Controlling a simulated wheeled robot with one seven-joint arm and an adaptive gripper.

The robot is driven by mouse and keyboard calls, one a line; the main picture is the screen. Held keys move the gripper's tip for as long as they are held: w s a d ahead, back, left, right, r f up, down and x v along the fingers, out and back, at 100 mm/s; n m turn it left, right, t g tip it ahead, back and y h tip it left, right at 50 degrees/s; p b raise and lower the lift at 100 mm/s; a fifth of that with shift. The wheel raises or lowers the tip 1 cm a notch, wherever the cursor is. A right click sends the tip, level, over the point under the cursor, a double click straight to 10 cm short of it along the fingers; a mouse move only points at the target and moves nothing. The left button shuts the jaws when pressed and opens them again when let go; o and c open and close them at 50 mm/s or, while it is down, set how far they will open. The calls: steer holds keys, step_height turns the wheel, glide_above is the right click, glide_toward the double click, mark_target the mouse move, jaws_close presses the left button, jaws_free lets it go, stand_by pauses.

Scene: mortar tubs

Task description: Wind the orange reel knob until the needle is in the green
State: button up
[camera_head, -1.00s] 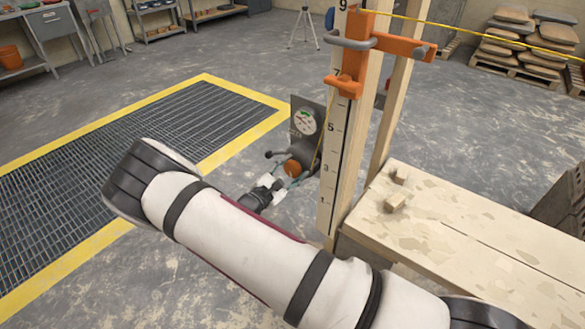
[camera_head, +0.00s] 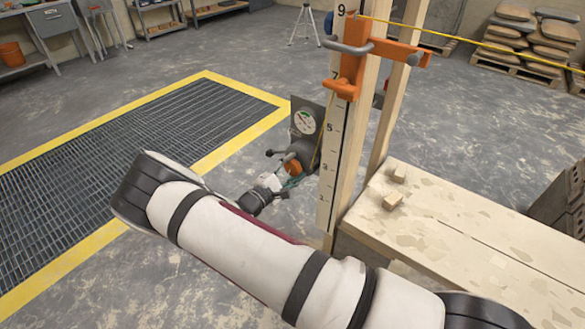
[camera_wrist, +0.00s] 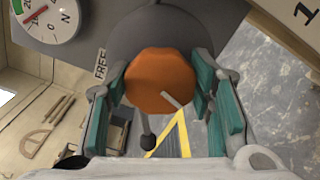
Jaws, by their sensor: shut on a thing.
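The orange reel knob (camera_wrist: 160,80) sits on a dark grey round reel housing (camera_wrist: 155,30). In the head view the knob (camera_head: 293,167) is partly covered. My gripper (camera_wrist: 158,88) is shut on the knob, with a teal pad on each side of it; it also shows in the head view (camera_head: 276,181). A pale mark crosses the knob's face. The gauge (camera_head: 306,121) is a white dial above the reel. In the wrist view the gauge (camera_wrist: 45,14) is cut off at the top left; its red needle points down-left, below the visible green band.
A wooden post with a number scale (camera_head: 333,165) stands just right of the reel, with an orange clamp (camera_head: 348,75) and a yellow line (camera_head: 470,36). A pale wooden bench (camera_head: 480,240) is at the right. A yellow-edged floor grate (camera_head: 130,150) lies left.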

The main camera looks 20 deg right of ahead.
steer(key=o, duration=1.2)
steer(key=shift+c, duration=0.2)
steer(key=v, duration=1.2)
